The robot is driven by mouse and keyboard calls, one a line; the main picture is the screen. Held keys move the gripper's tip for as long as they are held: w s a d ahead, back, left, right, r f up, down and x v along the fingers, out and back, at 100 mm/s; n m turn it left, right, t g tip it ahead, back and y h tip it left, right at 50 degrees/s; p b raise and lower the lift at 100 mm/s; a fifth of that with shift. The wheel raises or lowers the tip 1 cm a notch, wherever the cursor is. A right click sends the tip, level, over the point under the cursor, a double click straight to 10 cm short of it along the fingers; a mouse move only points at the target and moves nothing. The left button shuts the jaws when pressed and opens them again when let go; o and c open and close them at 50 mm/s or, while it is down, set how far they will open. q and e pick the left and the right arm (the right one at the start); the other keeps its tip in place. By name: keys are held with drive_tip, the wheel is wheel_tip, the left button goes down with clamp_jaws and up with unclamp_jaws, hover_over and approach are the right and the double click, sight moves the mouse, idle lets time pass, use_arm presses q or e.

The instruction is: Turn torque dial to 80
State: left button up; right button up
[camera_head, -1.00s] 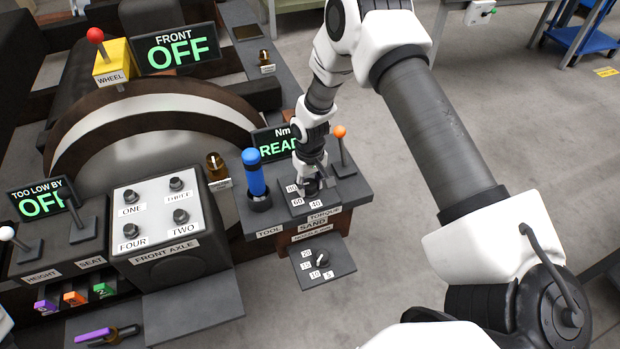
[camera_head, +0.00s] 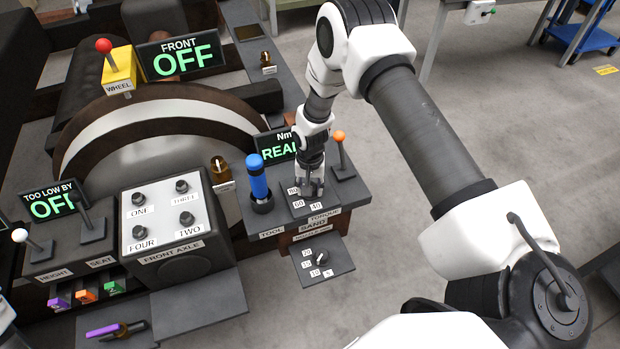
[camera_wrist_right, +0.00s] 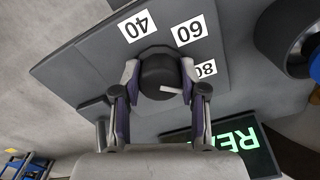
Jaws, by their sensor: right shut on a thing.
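The torque dial is a dark round knob (camera_wrist_right: 158,75) with a white pointer mark, with labels 40 (camera_wrist_right: 136,27), 60 (camera_wrist_right: 188,30) and 80 (camera_wrist_right: 205,69) around it. In the right wrist view the mark points right, roughly toward the side of the 80 label. My right gripper (camera_wrist_right: 160,80) is shut on the knob, one finger on each side. In the head view my right gripper (camera_head: 311,188) stands over the torque panel (camera_head: 325,207) and hides most of the dial.
A blue-handled tool (camera_head: 258,180) stands left of the dial. An orange-tipped lever (camera_head: 340,150) stands to its right. A display (camera_head: 278,147), partly covered by my arm, reads "REA". A lower panel (camera_head: 335,262) with a small dial sits in front.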

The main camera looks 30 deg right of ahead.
drive_tip(key=shift+w, duration=0.1)
drive_tip(key=o, duration=1.1)
drive_tip(key=shift+o, duration=0.2)
wheel_tip(320, 180, up, 12)
